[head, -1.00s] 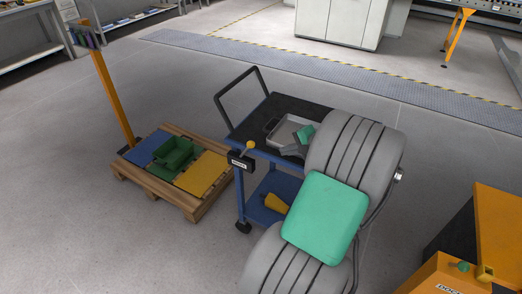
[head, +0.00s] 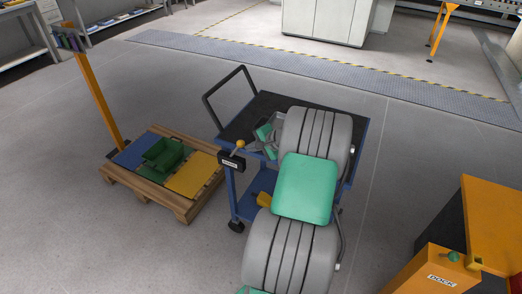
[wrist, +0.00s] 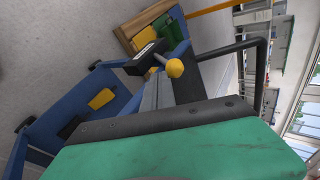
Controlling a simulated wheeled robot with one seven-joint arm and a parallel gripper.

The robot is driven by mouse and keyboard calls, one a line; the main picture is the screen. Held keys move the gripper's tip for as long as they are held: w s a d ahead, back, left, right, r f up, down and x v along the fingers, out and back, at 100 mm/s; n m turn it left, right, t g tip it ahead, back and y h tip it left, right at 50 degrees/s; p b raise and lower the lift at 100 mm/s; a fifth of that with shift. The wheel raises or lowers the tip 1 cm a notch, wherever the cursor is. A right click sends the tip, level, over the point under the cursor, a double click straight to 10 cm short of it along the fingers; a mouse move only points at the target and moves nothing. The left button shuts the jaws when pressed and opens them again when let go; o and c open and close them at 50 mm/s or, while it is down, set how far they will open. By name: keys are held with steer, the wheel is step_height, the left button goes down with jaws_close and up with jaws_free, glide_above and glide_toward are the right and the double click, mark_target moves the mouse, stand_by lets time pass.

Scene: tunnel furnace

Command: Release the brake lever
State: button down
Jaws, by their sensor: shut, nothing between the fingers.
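The brake lever (head: 238,147) is a short stem with a yellow ball knob, tilted up from a black labelled block (head: 231,162) at the left corner of the blue cart (head: 229,190). Its knob (wrist: 174,68) is near the middle of the wrist view. My gripper (head: 255,148) is dark grey, shut and empty, just right of the knob over the cart top in the head view. Its narrow fingers (wrist: 159,92) point towards the lever in the wrist view. Whether they touch it I cannot tell. My arm hides much of the cart top.
A black push handle (head: 226,95) rises behind the lever. A yellow tool (head: 266,200) lies on the lower shelf. An orange dock (head: 440,268) stands right.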

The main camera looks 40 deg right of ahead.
steer(key=shift+w, duration=0.25)
steer(key=shift+r, duration=0.15)
